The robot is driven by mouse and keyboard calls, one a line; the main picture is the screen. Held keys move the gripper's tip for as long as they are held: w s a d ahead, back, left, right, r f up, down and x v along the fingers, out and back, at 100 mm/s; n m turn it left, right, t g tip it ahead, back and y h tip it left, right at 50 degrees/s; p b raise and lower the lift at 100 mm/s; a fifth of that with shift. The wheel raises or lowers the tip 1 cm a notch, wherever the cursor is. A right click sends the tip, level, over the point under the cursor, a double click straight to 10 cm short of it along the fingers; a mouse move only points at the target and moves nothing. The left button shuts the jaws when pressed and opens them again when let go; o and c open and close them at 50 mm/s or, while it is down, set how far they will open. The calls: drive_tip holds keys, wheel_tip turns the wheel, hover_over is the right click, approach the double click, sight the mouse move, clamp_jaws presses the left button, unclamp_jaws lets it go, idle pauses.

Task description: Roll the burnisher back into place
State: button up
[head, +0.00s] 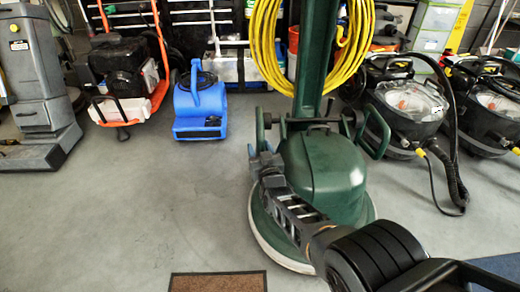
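The burnisher (325,170) is a green floor machine standing upright in the middle of the head view. It has a domed green body, a round base with a pale rim, a tall green column and a coiled yellow cord hung high on it. A green loop handle sticks out on its right side. My arm reaches in from the lower right, across the front of the body. My gripper (264,163) is at the body's left side, by the side bracket. I cannot tell whether its fingers are around anything. The base's lower right is hidden behind my arm.
A blue blower (200,105) stands behind to the left, beside an orange-framed machine (128,75). A grey machine (38,95) is at far left. Wet vacuums (408,108) line the right. A brown mat (218,282) lies at the front. The grey floor (130,210) at left is clear.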

drive_tip(key=shift+d+r, duration=0.1)
drive_tip(key=shift+d, duration=0.05)
drive_tip(key=s+d+p, duration=0.1)
drive_tip(key=s+p, duration=0.6)
drive_tip(key=shift+s, duration=0.35)
drive_tip(key=shift+d, duration=0.15)
